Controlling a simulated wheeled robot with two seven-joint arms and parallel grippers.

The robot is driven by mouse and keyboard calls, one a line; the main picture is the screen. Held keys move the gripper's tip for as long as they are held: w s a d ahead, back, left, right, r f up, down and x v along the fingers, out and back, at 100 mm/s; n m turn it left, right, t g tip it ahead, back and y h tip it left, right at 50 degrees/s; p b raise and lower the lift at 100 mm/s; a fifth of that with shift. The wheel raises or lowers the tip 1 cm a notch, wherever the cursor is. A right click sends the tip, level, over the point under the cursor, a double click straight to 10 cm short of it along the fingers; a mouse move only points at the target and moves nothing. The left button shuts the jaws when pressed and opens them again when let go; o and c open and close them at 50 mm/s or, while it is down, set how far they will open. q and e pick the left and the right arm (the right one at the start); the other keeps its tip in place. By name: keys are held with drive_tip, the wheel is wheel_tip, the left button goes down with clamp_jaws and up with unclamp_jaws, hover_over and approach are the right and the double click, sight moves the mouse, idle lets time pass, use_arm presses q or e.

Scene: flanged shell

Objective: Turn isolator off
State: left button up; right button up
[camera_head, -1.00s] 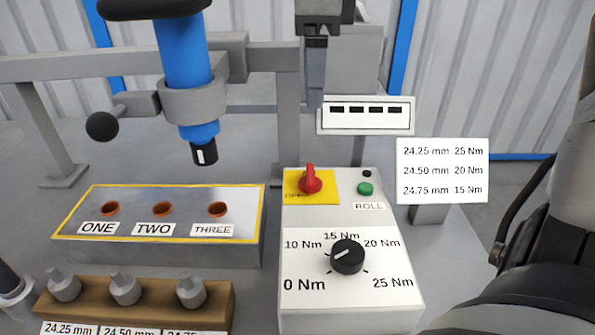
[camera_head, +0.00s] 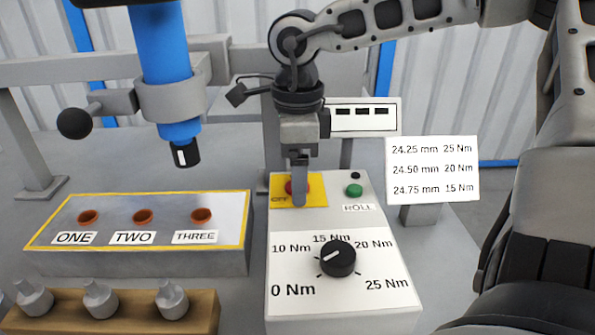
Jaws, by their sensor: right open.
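The red isolator switch (camera_head: 289,187) sits on a yellow plate (camera_head: 316,199) at the top left of the white control box (camera_head: 276,221). My right gripper (camera_head: 299,196) points down directly in front of the switch and hides most of it; only red edges show beside the finger. The gripper is open. I cannot tell whether it touches the switch. The word OFF shows at the left of the plate. The left gripper does not show.
A green button (camera_head: 354,190) and a black dial (camera_head: 338,259) are on the same box. The blue tool (camera_head: 162,60) hangs at the left above a panel with three holes (camera_head: 60,258). A wooden rack (camera_head: 200,313) with metal pieces and a sign (camera_head: 432,183) stand nearby.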

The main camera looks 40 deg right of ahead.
drive_tip(key=shift+c, duration=0.3)
drive_tip(key=c, duration=0.9)
